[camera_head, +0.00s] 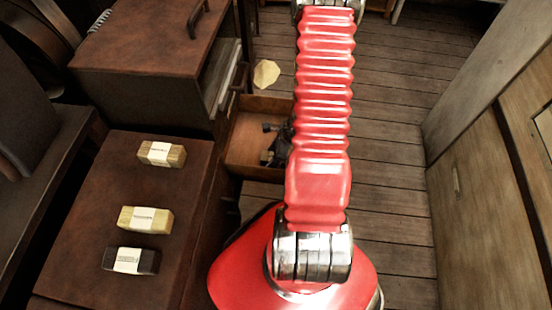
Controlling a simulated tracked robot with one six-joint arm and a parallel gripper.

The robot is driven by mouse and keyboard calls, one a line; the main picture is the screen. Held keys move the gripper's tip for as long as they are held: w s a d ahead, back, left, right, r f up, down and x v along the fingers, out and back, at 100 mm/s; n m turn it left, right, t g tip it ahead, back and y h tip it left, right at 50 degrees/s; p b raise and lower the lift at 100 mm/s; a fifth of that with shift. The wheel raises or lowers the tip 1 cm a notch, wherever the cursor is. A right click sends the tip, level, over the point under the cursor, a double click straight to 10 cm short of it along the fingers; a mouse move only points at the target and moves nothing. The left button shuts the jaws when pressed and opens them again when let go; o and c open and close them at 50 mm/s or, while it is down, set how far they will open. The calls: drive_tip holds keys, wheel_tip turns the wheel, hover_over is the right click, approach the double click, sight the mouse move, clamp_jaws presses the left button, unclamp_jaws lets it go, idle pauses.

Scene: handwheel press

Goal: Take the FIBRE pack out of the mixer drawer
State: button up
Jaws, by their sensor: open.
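The mixer drawer (243,126) is an open wooden drawer, pulled out beside the brown cabinet in the head view. My gripper (266,142) appears as dark jaws over or inside it, apart from each other and with nothing visible between them. My red arm hides the right part of the drawer and most of the gripper. I see no pack in the visible part of the drawer. Three packs with white labels lie on the brown top at left: a brown one (176,154), a pale yellow one (164,220) and a black one (112,267). Their labels are too small to read.
The brown cabinet (140,95) with a dark handle stands behind the left top (75,205). A yellowish scrap (266,74) shows just beyond the drawer. The plank floor (390,170) is clear between my arm and the pale cabinets (490,190) at right.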

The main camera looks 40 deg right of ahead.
drive_tip(key=shift+c, duration=0.5)
drive_tip(key=c, duration=1.1)
